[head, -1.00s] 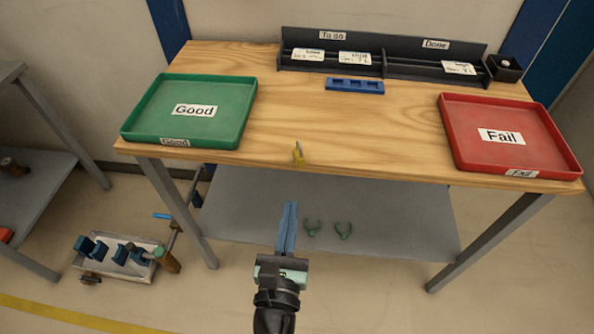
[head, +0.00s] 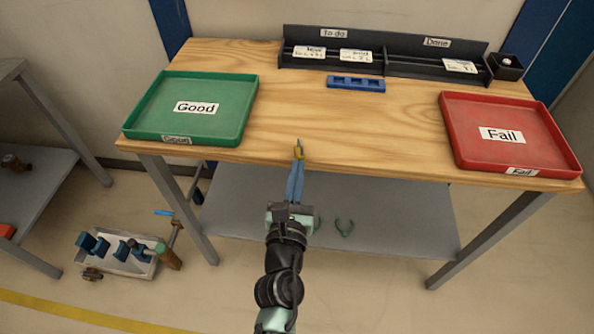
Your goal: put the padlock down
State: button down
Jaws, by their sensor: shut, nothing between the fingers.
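A small yellow object with a thin grey upper part (head: 299,151), which looks like the padlock, is at the front edge of the wooden table, left of the middle. My gripper (head: 297,164) comes up from below the table edge with its blue fingers together. The fingertips are right below the padlock in the picture and overlap its lower part. I cannot tell whether they touch it. The gripper is shut and holds nothing.
A green "Good" tray (head: 240,124) lies on the left of the table (head: 350,135) and a red "Fail" tray (head: 447,130) on the right. A blue slotted block (head: 356,84) and a black card rack (head: 432,71) are at the back. The tabletop between the trays is mostly clear.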

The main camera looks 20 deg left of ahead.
aim_at(302, 138)
jog(key=b+x, duration=0.2)
jog(key=x, duration=0.7)
jog(key=shift+w+a, duration=0.1)
jog(key=shift+w, duration=0.3)
jog(key=shift+s+f, duration=0.1)
